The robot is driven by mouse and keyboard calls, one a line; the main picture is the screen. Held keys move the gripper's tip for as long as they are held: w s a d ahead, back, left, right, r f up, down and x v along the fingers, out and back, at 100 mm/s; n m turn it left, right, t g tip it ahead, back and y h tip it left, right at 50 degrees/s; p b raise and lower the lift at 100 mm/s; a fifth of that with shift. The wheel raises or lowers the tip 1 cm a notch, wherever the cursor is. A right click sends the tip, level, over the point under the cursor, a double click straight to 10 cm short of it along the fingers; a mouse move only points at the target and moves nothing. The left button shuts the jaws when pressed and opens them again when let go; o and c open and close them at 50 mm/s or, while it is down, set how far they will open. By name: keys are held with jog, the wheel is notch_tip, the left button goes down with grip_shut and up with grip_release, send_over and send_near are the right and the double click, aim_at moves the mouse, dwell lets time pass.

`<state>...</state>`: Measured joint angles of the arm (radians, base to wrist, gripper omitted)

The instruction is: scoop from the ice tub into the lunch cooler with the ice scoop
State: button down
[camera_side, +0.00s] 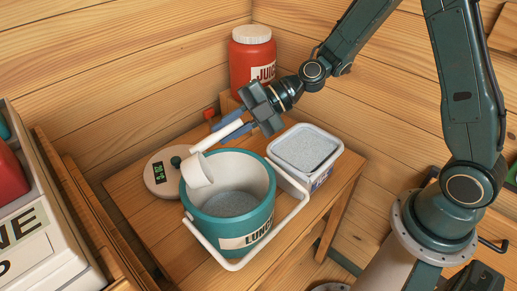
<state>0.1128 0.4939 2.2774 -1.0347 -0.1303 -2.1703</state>
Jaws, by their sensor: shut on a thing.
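The teal lunch cooler (255,218) stands upright on the wooden table, its lettered label partly cut off by its white handle. Grey, grainy ice lies at the bottom inside it. The white ice tub (337,148) is behind it to the right and holds grey ice close to its rim. My gripper (252,120) is shut on the handle of the white ice scoop (198,173), above and behind the cooler. The scoop's cup hangs over the left part of the cooler's opening. It looks tipped; I cannot see inside the cup.
A round white lid-like disc with a green display (159,178) lies left of the cooler. A red juice jar (252,62) stands at the back by the wooden wall. The cooler's white bail handle (285,228) hangs low around its front. A white box (40,225) is at far left.

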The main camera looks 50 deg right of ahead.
jog(key=shift+w+a+r+g+h, duration=0.15)
jog(key=shift+w+a+r+h, duration=0.05)
jog(key=shift+a+h, duration=0.2)
jog(key=shift+w+a+r+g+h, duration=0.15)
jog(key=shift+a+r+h, duration=0.1)
jog(key=shift+h, duration=0.15)
jog(key=shift+w+a+r+g+h, duration=0.25)
jog(key=shift+a+r+h, duration=0.1)
jog(key=shift+r, duration=0.15)
jog(key=shift+w+a+r+g+h, duration=0.15)
jog(key=shift+a+r+g+h, duration=0.1)
jog(key=shift+r+h, duration=0.15)
jog(key=w+a+g+h, duration=0.2)
jog(key=w+a+h, duration=0.1)
jog(key=a, duration=0.3)
jog(key=w+a+r+g+h, duration=0.1)
jog(key=w+a+g+h, duration=0.1)
jog(key=w+a+h, duration=0.2)
jog(key=shift+a+r+g+h, duration=0.15)
jog(key=shift+a+g+h, duration=0.25)
jog(key=shift+a+h, duration=0.5)
dwell(0.6)
jog(key=shift+w+a, duration=0.3)
jog(key=shift+w, duration=0.05)
jog(key=shift+a+f+g+h, duration=0.2)
jog(key=shift+a+g+h, duration=0.05)
jog(key=shift+a+g, duration=0.1)
dwell(0.4)
dwell(0.5)
